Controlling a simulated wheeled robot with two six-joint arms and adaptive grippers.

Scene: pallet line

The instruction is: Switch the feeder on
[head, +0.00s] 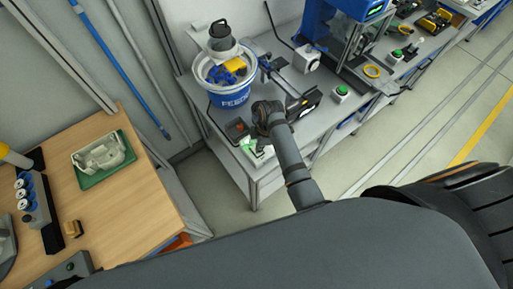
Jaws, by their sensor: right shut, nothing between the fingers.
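The feeder (233,98) is a blue bowl with a white rim, standing on the grey bench and holding blue and yellow parts. A small dark box with a reddish patch (238,127) sits on the bench in front of it, perhaps its switch; its state is too small to read. My right arm reaches up over the bench from below. My right gripper (261,149) is shut and empty, low over the bench's front corner, just right of a green and white patch (247,143). The wrist hides part of this spot, so I cannot tell whether the fingers touch anything. My left gripper is out of view.
A green push button (342,90) sits on the bench to the right, and a dark device (304,103) lies between it and my wrist. A wooden table (135,215) with a green tray (86,180) stands at left. Open floor lies right of the bench.

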